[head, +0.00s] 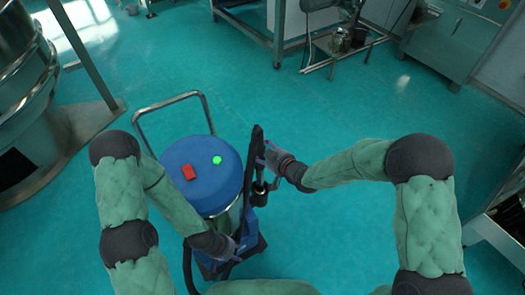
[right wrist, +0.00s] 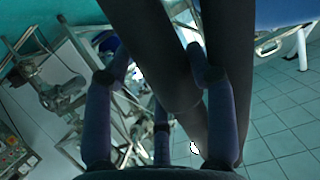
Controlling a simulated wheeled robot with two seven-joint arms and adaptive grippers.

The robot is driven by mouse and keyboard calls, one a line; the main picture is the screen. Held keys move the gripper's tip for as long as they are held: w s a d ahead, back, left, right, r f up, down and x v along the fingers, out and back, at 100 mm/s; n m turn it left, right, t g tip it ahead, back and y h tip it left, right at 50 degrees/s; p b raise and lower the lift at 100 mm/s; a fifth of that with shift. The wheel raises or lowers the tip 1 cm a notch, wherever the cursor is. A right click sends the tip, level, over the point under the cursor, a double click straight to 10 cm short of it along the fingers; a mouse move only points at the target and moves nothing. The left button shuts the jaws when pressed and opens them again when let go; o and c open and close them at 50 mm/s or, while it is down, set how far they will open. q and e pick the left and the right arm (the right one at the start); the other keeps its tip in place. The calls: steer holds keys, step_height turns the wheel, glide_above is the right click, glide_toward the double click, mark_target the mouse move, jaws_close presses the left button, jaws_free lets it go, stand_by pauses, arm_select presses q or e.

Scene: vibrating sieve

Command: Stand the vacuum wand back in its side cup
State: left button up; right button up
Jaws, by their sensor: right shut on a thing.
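The vacuum (head: 180,155) stands on the floor with a round blue lid, a red switch and a green button. The dark wand (head: 254,143) rises steeply beside the lid's right side. My right gripper (head: 266,160) is shut on the wand near its upper part. In the right wrist view the fingers (right wrist: 160,85) are around a thick black tube of the wand (right wrist: 150,45). A small dark fitting (head: 260,188) is below; I cannot tell whether it is the side cup. My left gripper (head: 238,252) is low by the vacuum's base; its fingers are unclear.
A metal push handle (head: 170,102) stands behind the lid. A dark hose (head: 187,265) hangs at the vacuum's lower left. A large steel sieve machine (head: 25,110) is at left. Benches and cabinets (head: 450,45) line the back right. The teal floor (head: 330,115) between is clear.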

steer(key=o, duration=1.1)
steer(key=shift+o, duration=0.7)
steer(key=shift+s, duration=0.1)
steer(key=v, duration=1.1)
steer(key=shift+s+d+r, duration=0.2)
steer(key=shift+s, duration=0.1)
